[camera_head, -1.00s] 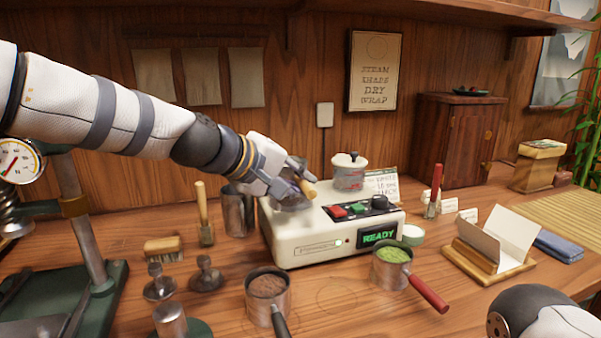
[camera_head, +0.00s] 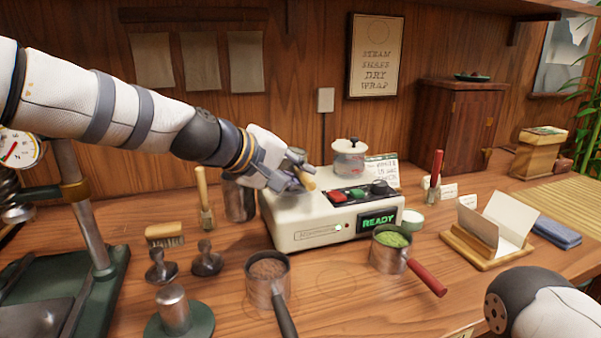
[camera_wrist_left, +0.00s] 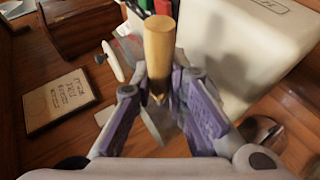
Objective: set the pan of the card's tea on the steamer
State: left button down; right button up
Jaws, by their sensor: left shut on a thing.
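My left gripper (camera_head: 298,178) is shut on a light wooden handle (camera_wrist_left: 158,50), just above the left top of the white steamer (camera_head: 290,232). The handle also shows in the head view (camera_head: 308,183). What it joins to is mostly hidden by my gripper, so I cannot tell whether a pan touches the steamer. The steamer's display reads READY. A handwritten card (camera_head: 382,170) stands behind it; its words are too small to read surely. A pan of brown tea (camera_head: 268,268) with a black handle and a pan of green tea (camera_head: 391,240) with a red handle stand in front. My right gripper is out of view.
A brush (camera_head: 165,235), dark stampers (camera_head: 207,260) and a green press (camera_head: 95,240) occupy the left. A folded paper stand (camera_head: 490,240) is at the right.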

pick_arm(q)
jog(key=shift+f, duration=0.85)
dwell(0.5)
jog(key=c, duration=1.5)
grip_release()
